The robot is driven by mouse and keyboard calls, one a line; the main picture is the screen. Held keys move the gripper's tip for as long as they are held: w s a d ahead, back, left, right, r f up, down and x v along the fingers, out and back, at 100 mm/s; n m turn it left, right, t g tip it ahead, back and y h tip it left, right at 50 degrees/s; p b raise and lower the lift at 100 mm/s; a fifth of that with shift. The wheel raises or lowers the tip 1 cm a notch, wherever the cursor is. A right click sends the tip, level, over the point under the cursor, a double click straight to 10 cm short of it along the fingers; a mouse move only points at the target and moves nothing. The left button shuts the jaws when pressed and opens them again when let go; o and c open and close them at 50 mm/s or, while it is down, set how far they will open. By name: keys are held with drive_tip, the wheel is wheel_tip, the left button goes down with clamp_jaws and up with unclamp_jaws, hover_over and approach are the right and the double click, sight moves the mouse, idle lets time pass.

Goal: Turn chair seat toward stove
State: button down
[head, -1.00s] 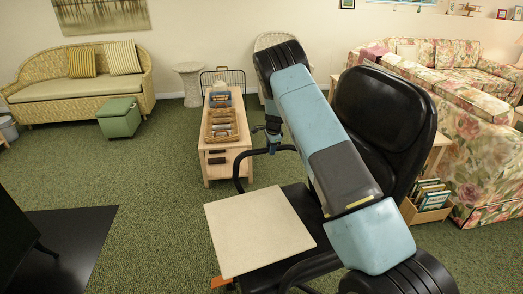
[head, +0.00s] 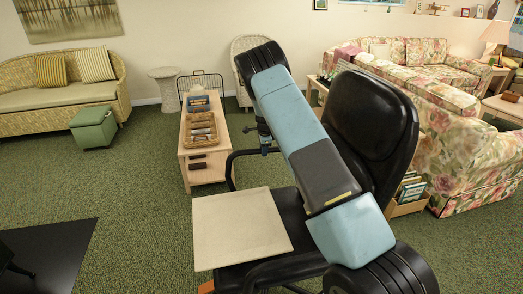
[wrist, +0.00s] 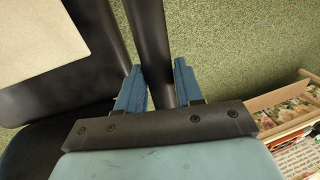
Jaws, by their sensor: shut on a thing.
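The black office chair (head: 372,125) stands close in front of me, its tall backrest to the right of my arm. A flat cream square (head: 238,228) lies over the left part of its seat. My gripper (wrist: 158,88) is shut on a black tubular armrest (wrist: 150,45) of the chair, with one blue finger on each side. In the head view the gripper (head: 265,140) is partly hidden by my arm, beside the armrest loop. At the lower left, a cropped black object (head: 14,265), possibly the stove, stands on a black floor slab (head: 60,250).
A low wooden table (head: 200,160) with baskets stands behind the chair. A floral sofa (head: 465,150) and a book box (head: 408,205) are close on the right. A wicker sofa (head: 60,100) and green ottoman (head: 93,127) stand back left. Green carpet is open at left.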

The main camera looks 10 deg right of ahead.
drive_tip(key=shift+w+r, duration=0.1)
drive_tip(key=c, duration=0.7)
unclamp_jaws()
drive_tip(key=shift+c, duration=0.2)
drive_tip(key=v, duration=1.3)
drive_tip(key=shift+r, duration=0.25)
